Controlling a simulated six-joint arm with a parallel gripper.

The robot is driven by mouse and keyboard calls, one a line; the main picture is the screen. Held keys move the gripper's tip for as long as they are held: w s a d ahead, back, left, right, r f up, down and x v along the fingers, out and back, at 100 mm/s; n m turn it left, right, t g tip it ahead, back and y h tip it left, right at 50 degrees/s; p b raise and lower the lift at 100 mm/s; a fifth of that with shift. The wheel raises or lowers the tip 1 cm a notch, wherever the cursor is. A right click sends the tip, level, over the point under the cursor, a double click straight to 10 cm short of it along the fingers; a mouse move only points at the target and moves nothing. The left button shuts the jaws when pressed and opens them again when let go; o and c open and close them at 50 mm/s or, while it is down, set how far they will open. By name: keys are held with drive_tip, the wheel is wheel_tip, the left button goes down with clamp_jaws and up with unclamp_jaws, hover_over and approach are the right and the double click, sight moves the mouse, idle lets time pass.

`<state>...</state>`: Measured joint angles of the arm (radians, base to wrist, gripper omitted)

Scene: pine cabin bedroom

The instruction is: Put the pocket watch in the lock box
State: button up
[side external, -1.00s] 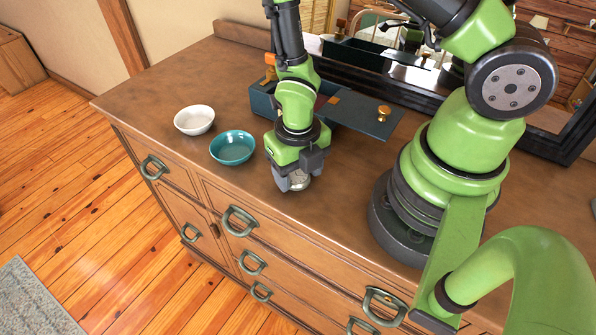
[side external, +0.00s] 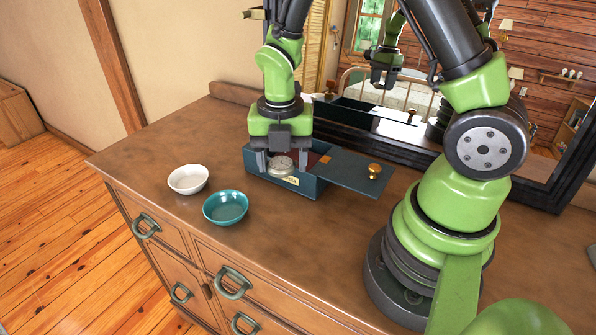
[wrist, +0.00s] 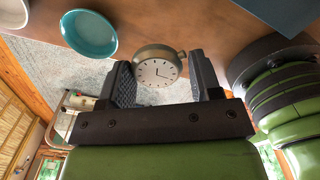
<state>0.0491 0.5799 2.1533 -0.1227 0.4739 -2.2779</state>
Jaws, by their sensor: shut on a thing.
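The pocket watch (side external: 281,167) is round and silvery with a pale dial. It hangs between the two fingers of my gripper (side external: 282,163), which is shut on it. In the wrist view the watch (wrist: 158,72) shows its white face between the fingers (wrist: 163,82). The lock box (side external: 311,188) is dark blue-grey, with a reddish inside partly visible. Its lid (side external: 343,171) extends to the right with a brass knob, leaving the box open. My gripper is at the box's left part, with the watch near the front wall. How deep the watch sits is hard to tell.
A white bowl (side external: 188,180) and a teal bowl (side external: 226,208) stand left of the box on the wooden dresser (side external: 290,250). A dark-framed mirror (side external: 420,155) stands behind. The dresser top in front of the box is clear.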

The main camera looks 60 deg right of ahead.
drive_tip(key=w+d+r+m, duration=0.2)
drive_tip(key=w+d+m, duration=0.1)
drive_tip(key=d+m, duration=0.8)
drive_tip(key=shift+w+d, duration=0.3)
drive_tip(key=shift+d, duration=0.1)
wheel_tip(320, 180, down, 8)
drive_tip(key=shift+d+f, duration=0.1)
drive_tip(key=shift+f, duration=0.55)
drive_tip(key=o, duration=0.7)
drive_tip(key=shift+f, duration=0.15)
drive_tip(key=shift+c, duration=0.2)
